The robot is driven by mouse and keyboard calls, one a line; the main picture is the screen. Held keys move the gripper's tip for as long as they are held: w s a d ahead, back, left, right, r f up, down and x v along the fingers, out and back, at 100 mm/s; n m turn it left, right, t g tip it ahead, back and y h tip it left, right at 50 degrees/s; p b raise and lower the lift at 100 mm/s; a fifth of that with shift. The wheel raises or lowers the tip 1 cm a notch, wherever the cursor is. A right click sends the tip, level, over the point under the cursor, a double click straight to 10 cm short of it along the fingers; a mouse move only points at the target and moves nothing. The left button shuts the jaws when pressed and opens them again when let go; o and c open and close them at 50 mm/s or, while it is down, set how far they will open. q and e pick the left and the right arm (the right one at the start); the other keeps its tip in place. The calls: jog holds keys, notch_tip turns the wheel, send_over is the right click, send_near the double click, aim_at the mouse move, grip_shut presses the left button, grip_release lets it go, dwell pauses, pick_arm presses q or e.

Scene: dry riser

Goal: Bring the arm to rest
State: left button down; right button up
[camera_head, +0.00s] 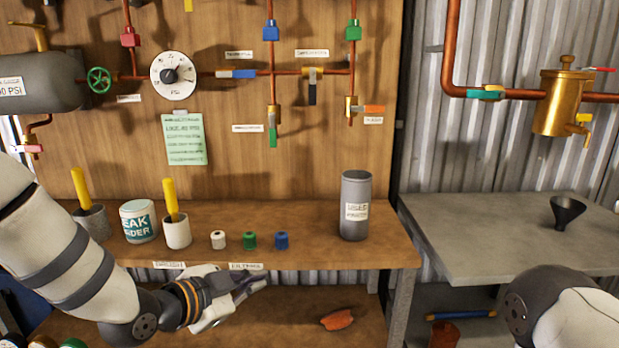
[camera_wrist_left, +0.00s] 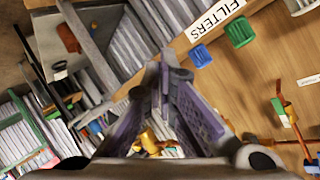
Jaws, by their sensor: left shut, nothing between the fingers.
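My left arm comes in from the left, in front of the wooden shelf (camera_head: 300,252). My left gripper (camera_head: 258,284) is shut and empty. It points to the right, just in front of the shelf's front edge and below its labels. In the left wrist view, the dark fingers (camera_wrist_left: 160,78) come together at their tips, with nothing held between them. Part of my right arm shows at the lower right of the head view. Its gripper is out of view.
The shelf bears a grey canister (camera_head: 355,220), a leak finder tub (camera_head: 138,222), brush cups and small caps, including a blue cap (camera_head: 281,240). An orange object (camera_head: 337,319) lies on the lower shelf. A grey table (camera_head: 500,235) with a black funnel (camera_head: 566,212) stands right.

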pick_arm(q)
jog(key=s+a+f+n+g+y, duration=0.1)
jog(key=s+a+f+n+g, duration=0.15)
jog(key=s+f, duration=0.6)
jog(key=s+a+f+n+g+y, duration=0.2)
jog(key=s+f+n+g, duration=0.15)
jog(key=s+f, duration=0.45)
jog(key=s+a+f+n+g+y, duration=0.1)
jog(key=s+a+f+n+g, duration=0.15)
jog(key=s+f, duration=0.5)
jog(key=s+a+n+g+y, duration=0.1)
jog(key=s+a+n+g, duration=0.1)
jog(key=s, duration=0.9)
jog(key=s+a+f+n+g+y, duration=0.1)
jog(key=s+a+n+g, duration=0.2)
jog(key=s, duration=0.8)
jog(key=shift+s+a+f+n+y, duration=0.15)
jog(key=shift+s+a+n+y, duration=0.15)
jog(key=shift+s+n+y, duration=0.15)
pick_arm(e)
jog(key=shift+s+a+r, duration=0.15)
jog(key=shift+s+a, duration=0.05)
jog(key=shift+s, duration=0.1)
pick_arm(q)
jog(key=shift+w, duration=0.15)
